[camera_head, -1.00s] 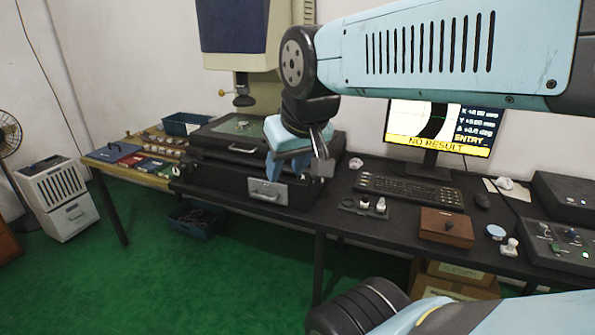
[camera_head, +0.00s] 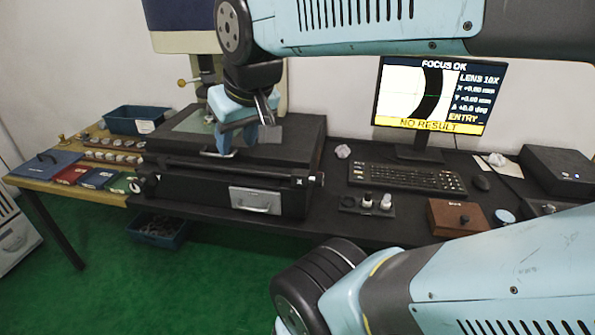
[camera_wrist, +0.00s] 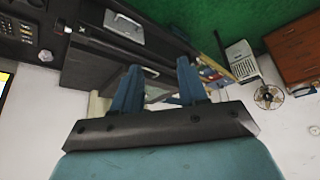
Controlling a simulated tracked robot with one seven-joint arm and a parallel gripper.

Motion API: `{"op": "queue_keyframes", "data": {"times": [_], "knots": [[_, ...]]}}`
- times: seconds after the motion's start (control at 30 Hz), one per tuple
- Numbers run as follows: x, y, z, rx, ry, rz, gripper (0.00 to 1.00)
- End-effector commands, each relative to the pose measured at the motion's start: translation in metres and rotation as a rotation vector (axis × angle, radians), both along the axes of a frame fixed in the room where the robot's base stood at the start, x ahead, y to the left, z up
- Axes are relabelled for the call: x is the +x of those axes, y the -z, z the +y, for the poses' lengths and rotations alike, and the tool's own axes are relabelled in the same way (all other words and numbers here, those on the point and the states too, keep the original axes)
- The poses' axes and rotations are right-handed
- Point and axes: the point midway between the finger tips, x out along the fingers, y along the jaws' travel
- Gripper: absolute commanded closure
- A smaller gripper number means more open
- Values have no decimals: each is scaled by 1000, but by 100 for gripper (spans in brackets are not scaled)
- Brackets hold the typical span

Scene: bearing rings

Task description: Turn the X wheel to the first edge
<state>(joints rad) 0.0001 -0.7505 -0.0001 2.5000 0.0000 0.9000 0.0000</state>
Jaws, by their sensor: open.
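The measuring machine's black stage (camera_head: 285,143) stands on the bench. A small X mark shows at the right of its front, and what looks like the X wheel (camera_head: 318,179) sticks out just beyond it. In the wrist view the wheel (camera_wrist: 67,29) is small at the upper left, well away from the fingers. My gripper (camera_head: 236,145) hangs over the front of the stage, left of the wheel. In the wrist view my gripper (camera_wrist: 159,78) has its two blue fingers apart with nothing held between them. The monitor (camera_head: 432,98) shows a dark arc, FOCUS OK, X about +0.00 mm and NO RESULT.
A keyboard (camera_head: 408,178), a block with small pegs (camera_head: 366,203) and a wooden box (camera_head: 457,216) lie right of the machine. Ring trays and coloured booklets (camera_head: 70,174) lie left.

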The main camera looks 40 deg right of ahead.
Motion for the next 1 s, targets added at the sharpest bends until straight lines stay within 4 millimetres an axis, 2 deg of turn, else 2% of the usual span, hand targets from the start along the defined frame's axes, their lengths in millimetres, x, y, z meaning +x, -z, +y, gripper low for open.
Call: {"op": "queue_keyframes", "data": {"times": [0.13,0.33,0.5,0.77,1.0], "knots": [[0,0,0,0,0,0,56],[5,4,-4,20,31,39,37],[19,20,-13,96,140,164,22],[43,49,-42,282,347,390,22],[63,77,-77,494,533,566,22]]}}
